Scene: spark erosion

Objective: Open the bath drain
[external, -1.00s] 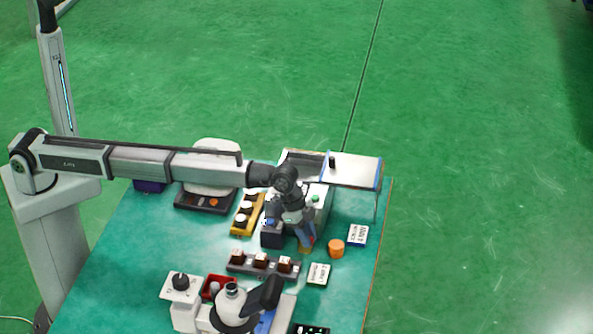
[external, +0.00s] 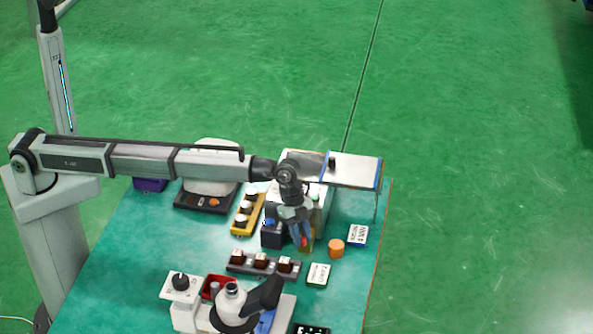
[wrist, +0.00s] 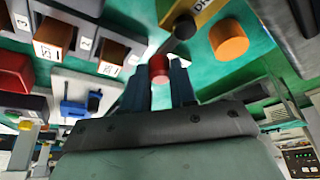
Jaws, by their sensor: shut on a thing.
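A small red knob (wrist: 159,68) sits between the two fingertips of my gripper (wrist: 160,85) in the wrist view. My gripper is shut on this knob. In the external view my gripper (external: 302,240) points down at the front of the pale box-shaped machine (external: 318,205), with a bit of red between its blue fingers. The fingers and wrist hide most of the knob and its mounting there. I cannot see the drain opening or any liquid.
An orange cylinder (external: 336,248) and a white label card (external: 358,235) stand just right of my gripper. A dark rack with several brown blocks (external: 261,260) lies in front, a yellow rack (external: 246,212) to the left. A microscope-like device (external: 235,305) stands nearer.

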